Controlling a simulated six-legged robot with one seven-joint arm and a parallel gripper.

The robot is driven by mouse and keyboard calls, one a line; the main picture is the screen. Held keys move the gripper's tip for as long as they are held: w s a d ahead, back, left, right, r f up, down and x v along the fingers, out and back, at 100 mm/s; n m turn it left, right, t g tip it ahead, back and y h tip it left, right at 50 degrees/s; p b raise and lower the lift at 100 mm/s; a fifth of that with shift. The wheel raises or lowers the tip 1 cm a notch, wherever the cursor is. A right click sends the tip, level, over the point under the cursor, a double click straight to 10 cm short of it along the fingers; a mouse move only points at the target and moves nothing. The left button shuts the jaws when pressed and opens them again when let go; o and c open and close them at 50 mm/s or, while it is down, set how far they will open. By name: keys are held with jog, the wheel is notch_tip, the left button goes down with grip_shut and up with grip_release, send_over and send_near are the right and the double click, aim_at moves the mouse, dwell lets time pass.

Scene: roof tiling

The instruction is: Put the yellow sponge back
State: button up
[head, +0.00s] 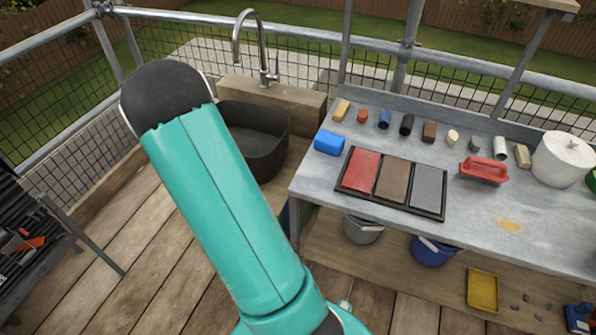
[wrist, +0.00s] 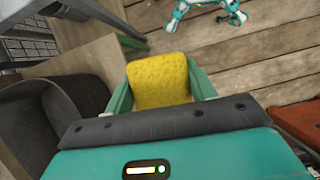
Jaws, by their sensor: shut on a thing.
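The yellow sponge (wrist: 160,68) is between the two teal fingers of my gripper (wrist: 161,84) in the wrist view. The gripper is shut on it, with a finger against each side. Below the sponge in that view are wooden boards. In the head view my teal arm reaches up and left toward the sink, and neither my gripper nor the sponge shows there.
A dark basin (head: 284,135) with a tap (head: 263,50) stands behind my arm; the basin also shows in the wrist view (wrist: 22,125). The grey bench (head: 395,235) holds a tile tray (head: 442,214), a red-handled tool (head: 484,170), a white pot (head: 562,160) and small blocks. A yellow smear (head: 508,224) marks the bench.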

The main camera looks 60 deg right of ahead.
jog(key=s+d+r, duration=0.3)
jog(key=s+d, duration=0.2)
jog(key=s, duration=0.6)
jog(key=s+d+r+n, duration=0.1)
jog(key=s+d+r, duration=0.4)
jog(key=s, duration=0.6)
jog(key=s+d+r, duration=0.2)
jog(key=s+d, duration=0.4)
jog(key=s, duration=0.5)
send_over(327, 175)
jog(key=w, duration=0.1)
jog(key=f, duration=0.9)
jog(key=shift+a+f, duration=0.1)
jog(key=shift+a, duration=0.2)
jog(key=shift+w+d+f, duration=0.15)
jog(key=shift+f, duration=0.1)
jog(key=shift+w+f, duration=0.1)
jog(key=shift+f, duration=1.5)
jog(key=shift+f, duration=0.1)
jog(key=o, duration=1.2)
